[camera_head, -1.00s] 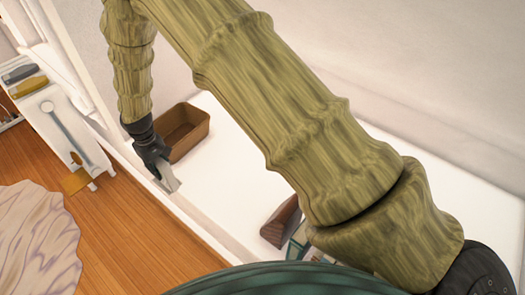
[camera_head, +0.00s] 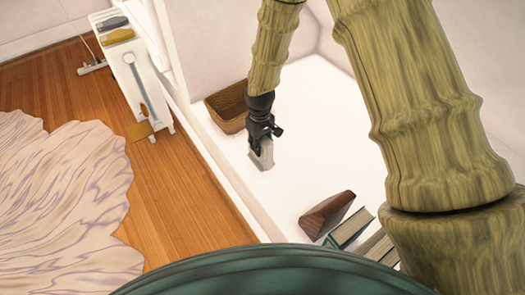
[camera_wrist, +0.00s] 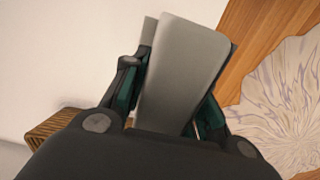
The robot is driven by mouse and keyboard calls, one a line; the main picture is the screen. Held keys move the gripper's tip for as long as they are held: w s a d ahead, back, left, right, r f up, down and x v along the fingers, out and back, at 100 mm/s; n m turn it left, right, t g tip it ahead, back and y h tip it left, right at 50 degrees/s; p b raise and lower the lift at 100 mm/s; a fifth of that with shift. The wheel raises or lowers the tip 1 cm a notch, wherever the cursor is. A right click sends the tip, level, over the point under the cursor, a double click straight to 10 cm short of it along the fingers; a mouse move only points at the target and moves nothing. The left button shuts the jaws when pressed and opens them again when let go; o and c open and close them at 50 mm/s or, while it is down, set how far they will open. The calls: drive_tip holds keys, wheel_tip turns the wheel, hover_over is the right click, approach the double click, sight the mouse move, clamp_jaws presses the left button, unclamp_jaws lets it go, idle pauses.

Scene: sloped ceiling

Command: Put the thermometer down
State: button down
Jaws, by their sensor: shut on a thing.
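The thermometer (camera_head: 262,155) is a flat, pale grey slab with rounded corners. My gripper (camera_head: 264,139) is shut on it, and it hangs below the fingers over the white surface (camera_head: 300,175). I cannot tell whether its lower end touches that surface. In the wrist view the thermometer (camera_wrist: 185,70) stands slightly tilted between the two dark fingers of my gripper (camera_wrist: 172,100). Its lower part is hidden by the gripper body.
A brown woven basket (camera_head: 229,110) stands just left of my gripper. A dark wooden block (camera_head: 326,213) and several books (camera_head: 350,228) lie nearer. The white surface between is clear. A white shelf unit (camera_head: 150,85) and pale rug (camera_head: 70,200) are left.

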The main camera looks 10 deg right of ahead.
sight(262, 138)
drive_tip(key=shift+s+d+f, duration=0.15)
drive_tip(key=shift+d, duration=0.15)
drive_tip(key=shift+f, duration=1.65)
drive_tip(key=shift+f, duration=0.1)
drive_tip(key=c, duration=1.1)
unclamp_jaws()
drive_tip(key=shift+r, duration=3.85)
